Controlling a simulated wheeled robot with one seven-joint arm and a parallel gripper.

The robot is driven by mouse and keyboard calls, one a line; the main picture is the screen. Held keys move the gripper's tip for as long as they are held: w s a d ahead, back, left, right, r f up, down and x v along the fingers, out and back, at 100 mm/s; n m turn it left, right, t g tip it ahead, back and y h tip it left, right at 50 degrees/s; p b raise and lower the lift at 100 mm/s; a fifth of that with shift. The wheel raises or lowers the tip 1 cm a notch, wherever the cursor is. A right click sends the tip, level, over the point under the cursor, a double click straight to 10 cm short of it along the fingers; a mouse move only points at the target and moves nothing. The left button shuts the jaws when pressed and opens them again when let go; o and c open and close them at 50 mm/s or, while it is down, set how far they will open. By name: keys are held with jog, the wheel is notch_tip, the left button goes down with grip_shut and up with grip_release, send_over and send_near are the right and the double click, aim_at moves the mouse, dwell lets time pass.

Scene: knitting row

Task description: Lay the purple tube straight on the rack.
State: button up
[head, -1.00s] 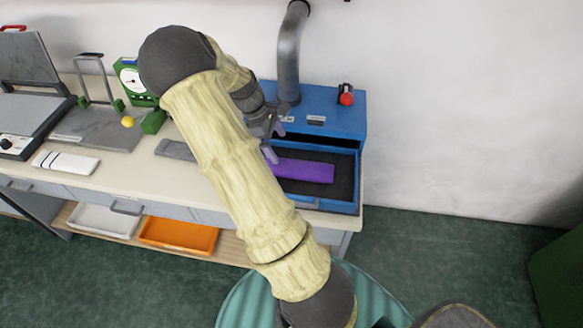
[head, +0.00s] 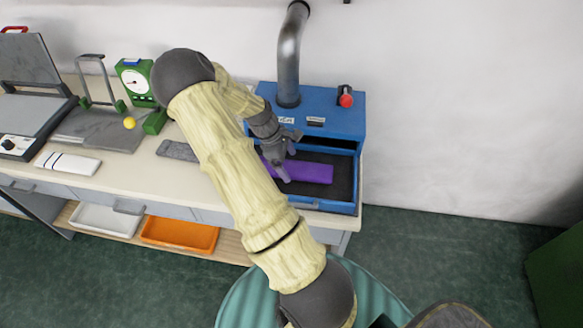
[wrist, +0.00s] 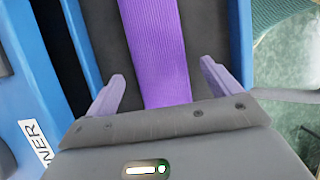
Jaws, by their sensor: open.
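The purple tube (head: 308,172) lies flat on the dark bed (head: 342,181) of the blue machine, which I take to be the rack. In the wrist view the tube (wrist: 155,45) runs lengthwise between my gripper's two pale purple fingers. My gripper (head: 283,168) is at the tube's left part in the head view. In the wrist view my gripper (wrist: 162,85) is open, with a gap between each finger and the tube. The tube's near end is hidden behind the gripper body.
The blue machine (head: 340,118) has a grey pipe (head: 290,60) and a red knob (head: 346,100) on top. Its blue rim surrounds the bed. Left on the bench are a grey flat piece (head: 178,150), a green dial gauge (head: 135,80) and a white folded cloth (head: 68,163).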

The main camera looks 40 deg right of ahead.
aim_at(290, 167)
jog(key=shift+x, duration=0.8)
jog(key=c, duration=1.1)
jog(key=shift+r, duration=0.1)
notch_tip(290, 167, up, 10)
jog(key=shift+f+b, duration=0.1)
jog(key=shift+b, duration=0.55)
